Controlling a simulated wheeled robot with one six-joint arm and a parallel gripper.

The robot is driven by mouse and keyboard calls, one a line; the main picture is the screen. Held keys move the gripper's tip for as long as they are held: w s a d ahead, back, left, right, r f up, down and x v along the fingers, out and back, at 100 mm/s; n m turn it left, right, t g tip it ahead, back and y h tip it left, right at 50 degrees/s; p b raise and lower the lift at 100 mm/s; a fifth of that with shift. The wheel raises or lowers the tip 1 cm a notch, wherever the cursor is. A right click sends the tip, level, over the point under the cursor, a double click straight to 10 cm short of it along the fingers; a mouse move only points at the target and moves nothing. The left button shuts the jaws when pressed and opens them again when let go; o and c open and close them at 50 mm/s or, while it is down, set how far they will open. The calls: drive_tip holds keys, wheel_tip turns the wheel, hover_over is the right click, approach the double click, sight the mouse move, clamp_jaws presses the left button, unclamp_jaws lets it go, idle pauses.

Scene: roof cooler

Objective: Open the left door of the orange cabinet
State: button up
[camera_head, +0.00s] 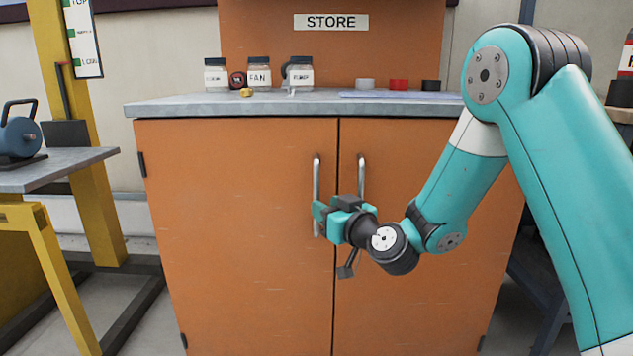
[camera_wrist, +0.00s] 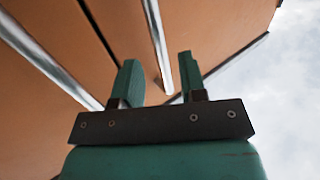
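The orange cabinet (camera_head: 240,260) stands ahead with both doors shut. Its left door (camera_head: 225,200) has a vertical metal bar handle (camera_head: 316,178) near the middle seam. The right door (camera_head: 430,300) has a matching handle (camera_head: 361,172). My gripper (camera_head: 322,212) is at the lower part of the left handle, hiding some of it. In the wrist view my gripper's two fingers (camera_wrist: 160,80) are apart, with the left door's handle (camera_wrist: 157,40) showing between them and gaps on both sides. The right door's handle (camera_wrist: 45,60) shows beyond the seam. Contact with the bar cannot be told.
A grey counter top (camera_head: 270,105) covers the cabinet, bearing jars (camera_head: 258,75), tape rolls (camera_head: 398,85) and a blue sheet. A yellow-legged bench (camera_head: 60,170) stands at the left, near the left door's side. My arm crosses in front of the right door.

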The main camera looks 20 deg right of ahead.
sight(316, 231)
drive_tip(key=shift+p+x, duration=1)
drive_tip(key=shift+x, duration=1.35)
drive_tip(key=shift+c, duration=0.2)
clamp_jaws()
